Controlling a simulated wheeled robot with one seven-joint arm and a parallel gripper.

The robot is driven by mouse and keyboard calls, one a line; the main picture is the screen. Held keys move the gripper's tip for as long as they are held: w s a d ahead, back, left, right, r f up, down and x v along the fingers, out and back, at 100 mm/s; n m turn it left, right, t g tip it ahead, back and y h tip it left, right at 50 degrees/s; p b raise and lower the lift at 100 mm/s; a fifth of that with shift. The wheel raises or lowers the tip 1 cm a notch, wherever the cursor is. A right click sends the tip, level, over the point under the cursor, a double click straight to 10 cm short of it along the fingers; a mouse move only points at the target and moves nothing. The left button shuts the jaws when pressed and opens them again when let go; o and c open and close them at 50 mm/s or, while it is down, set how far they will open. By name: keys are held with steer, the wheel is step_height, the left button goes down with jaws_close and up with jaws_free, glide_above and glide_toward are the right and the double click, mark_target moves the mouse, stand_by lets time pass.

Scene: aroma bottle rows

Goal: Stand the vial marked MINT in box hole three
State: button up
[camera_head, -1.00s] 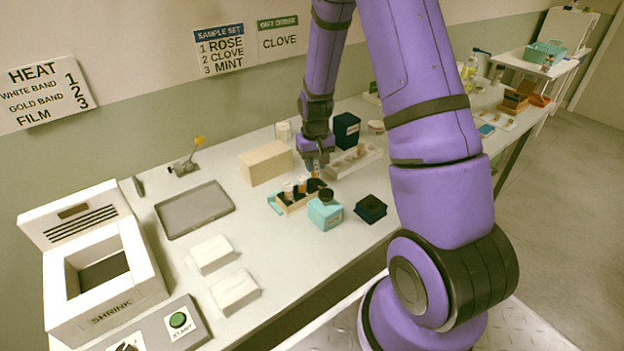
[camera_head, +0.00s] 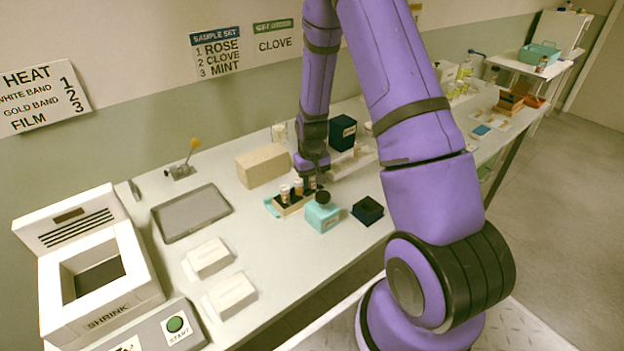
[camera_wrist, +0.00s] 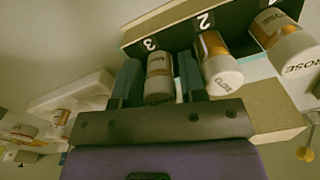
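The box (camera_head: 292,209) stands mid-table, and its black insert (camera_wrist: 183,46) marked 3, 2, 1 shows upside down in the wrist view. The ROSE vial (camera_wrist: 285,40) stands at 1 and the CLOVE vial (camera_wrist: 217,65) at 2, both white-capped with amber bands. A third white-capped vial (camera_wrist: 159,80) is at 3, upright like the others; its lettering is too small to read surely, but it fits MINT. My gripper (camera_wrist: 158,80) has a finger close on each side of this vial and appears shut on it. Its lower end is hidden.
A teal bottle (camera_head: 322,214) with a black cap stands just in front of the box. A dark open container (camera_head: 367,210) is to its right. A beige block (camera_head: 263,167) stands behind left, and a white rack (camera_wrist: 75,93) with vials lies beside my gripper. Table is clear front right.

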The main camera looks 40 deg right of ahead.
steer(key=s+a+r+t, duration=0.1)
steer(key=s+a+r, duration=0.1)
steer(key=r, duration=1)
steer(key=s+a+r, duration=0.2)
steer(key=r, duration=0.9)
steer(key=s+a+r+n+t, duration=0.1)
steer(key=s+a+r, duration=0.3)
steer(key=s+r, duration=0.4)
steer(key=s+a+r+n+t, duration=0.1)
steer(key=s+a+r+t, duration=0.2)
steer(key=s, duration=1.1)
step_height(320, 180, up, 6)
steer(key=shift+s+a+f+n, duration=0.25)
steer(key=shift+a+n, duration=0.05)
steer(key=shift+a, duration=0.75)
